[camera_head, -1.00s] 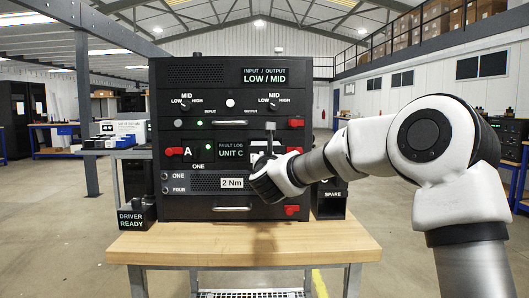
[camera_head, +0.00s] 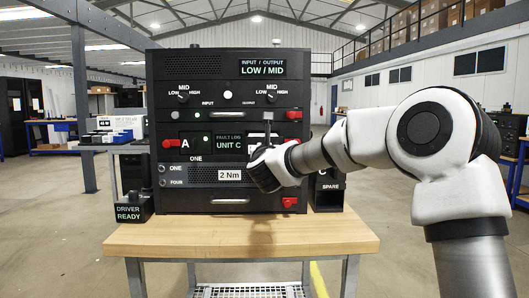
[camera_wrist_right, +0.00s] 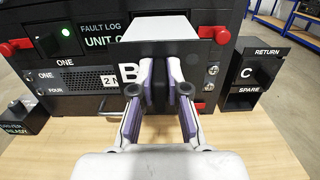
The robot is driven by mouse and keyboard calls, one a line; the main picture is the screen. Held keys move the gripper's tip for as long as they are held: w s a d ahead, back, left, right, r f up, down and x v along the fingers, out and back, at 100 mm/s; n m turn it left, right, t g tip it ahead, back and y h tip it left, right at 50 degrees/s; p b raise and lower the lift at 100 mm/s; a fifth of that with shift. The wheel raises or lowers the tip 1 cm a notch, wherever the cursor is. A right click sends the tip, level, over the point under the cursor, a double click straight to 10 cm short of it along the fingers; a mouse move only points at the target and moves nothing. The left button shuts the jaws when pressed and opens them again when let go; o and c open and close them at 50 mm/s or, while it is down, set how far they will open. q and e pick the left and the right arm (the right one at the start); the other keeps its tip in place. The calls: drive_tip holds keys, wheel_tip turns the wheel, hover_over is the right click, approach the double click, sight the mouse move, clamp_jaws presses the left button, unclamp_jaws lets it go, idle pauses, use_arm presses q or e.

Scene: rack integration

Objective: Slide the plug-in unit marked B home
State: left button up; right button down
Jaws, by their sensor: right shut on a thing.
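The plug-in unit marked B (camera_wrist_right: 128,73) is at the right bay of the rack's middle row, beside the UNIT C display. In the right wrist view its pale top face shows, and its front stands out from the rack. How deep it sits is hard to tell. My right gripper (camera_wrist_right: 168,88) is shut on the front of unit B; it also shows in the head view (camera_head: 262,168), where it hides most of the unit. The rack (camera_head: 210,70) stands upright on the wooden table. My left gripper is not in view.
Unit A (camera_head: 185,143) sits in the left bay with a red latch. Other red latches (camera_head: 290,202) lie along the rack's right side. A SPARE and RETURN holder (camera_head: 328,188) stands right of the rack, a driver holder (camera_head: 130,208) left. The table front (camera_head: 240,237) is clear.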

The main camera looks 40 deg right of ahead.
drive_tip(key=shift+r, duration=0.1)
idle(0.4)
drive_tip(key=shift+b, duration=0.3)
idle(0.4)
drive_tip(key=shift+b, duration=0.35)
drive_tip(key=shift+p+x, duration=0.7)
drive_tip(key=shift+x, duration=1.9)
drive_tip(key=shift+p+x, duration=1.1)
drive_tip(key=shift+x, duration=1.5)
drive_tip(key=shift+p+x, duration=0.95)
drive_tip(key=shift+x, duration=0.6)
drive_tip(key=c, duration=1.1)
unclamp_jaws()
